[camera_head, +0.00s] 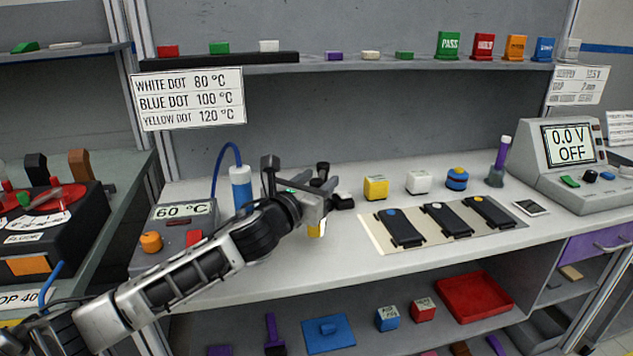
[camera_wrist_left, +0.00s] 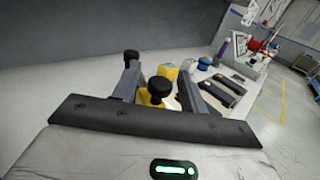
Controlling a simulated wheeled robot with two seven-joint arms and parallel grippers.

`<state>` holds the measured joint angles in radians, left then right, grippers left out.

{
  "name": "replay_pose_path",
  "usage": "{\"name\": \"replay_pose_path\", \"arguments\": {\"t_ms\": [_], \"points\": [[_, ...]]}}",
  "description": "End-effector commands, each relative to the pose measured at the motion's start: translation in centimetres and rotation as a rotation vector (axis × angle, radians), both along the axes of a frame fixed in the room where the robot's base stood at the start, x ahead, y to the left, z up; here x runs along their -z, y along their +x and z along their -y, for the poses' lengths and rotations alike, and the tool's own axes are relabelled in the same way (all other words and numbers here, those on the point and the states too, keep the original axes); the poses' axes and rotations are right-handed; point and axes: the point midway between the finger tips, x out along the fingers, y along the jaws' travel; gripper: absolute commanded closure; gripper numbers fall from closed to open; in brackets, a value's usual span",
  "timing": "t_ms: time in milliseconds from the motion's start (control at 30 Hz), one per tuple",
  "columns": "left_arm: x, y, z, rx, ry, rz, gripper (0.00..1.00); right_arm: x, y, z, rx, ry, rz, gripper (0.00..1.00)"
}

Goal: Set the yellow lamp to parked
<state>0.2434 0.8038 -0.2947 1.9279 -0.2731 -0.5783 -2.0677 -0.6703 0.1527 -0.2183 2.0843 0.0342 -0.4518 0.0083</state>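A yellow piece with a round black top (camera_wrist_left: 158,88) stands between the two fingers of my left gripper (camera_wrist_left: 157,82) in the left wrist view. In the head view only a yellow part of it (camera_head: 317,229) shows below the left gripper (camera_head: 332,186); the gripper hides the rest. It nearly fills the gap between the fingers, but I cannot tell whether they press on it. I cannot tell for sure whether this piece is the yellow lamp. My right gripper is not in view.
A 60 °C station (camera_head: 172,212) and blue bottle (camera_head: 241,187) are left; a display unit (camera_head: 560,190) is right. The front bench strip is clear.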

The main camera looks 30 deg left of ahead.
Motion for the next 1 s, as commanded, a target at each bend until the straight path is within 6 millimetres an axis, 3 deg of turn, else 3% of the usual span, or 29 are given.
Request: {"name": "replay_pose_path", "arguments": {"t_ms": [233, 700, 1000], "points": [[0.2, -1.5, 0.1, 0.0, 0.004, -0.002, 0.57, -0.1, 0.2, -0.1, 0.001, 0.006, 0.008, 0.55], [0.3, -10.8, 0.6, 0.004, 0.003, -0.005, 0.57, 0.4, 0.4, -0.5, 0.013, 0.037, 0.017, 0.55], [0.2, -14.6, 0.7, 0.0, -0.002, -0.004, 0.57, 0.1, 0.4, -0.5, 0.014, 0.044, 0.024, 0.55]]}}
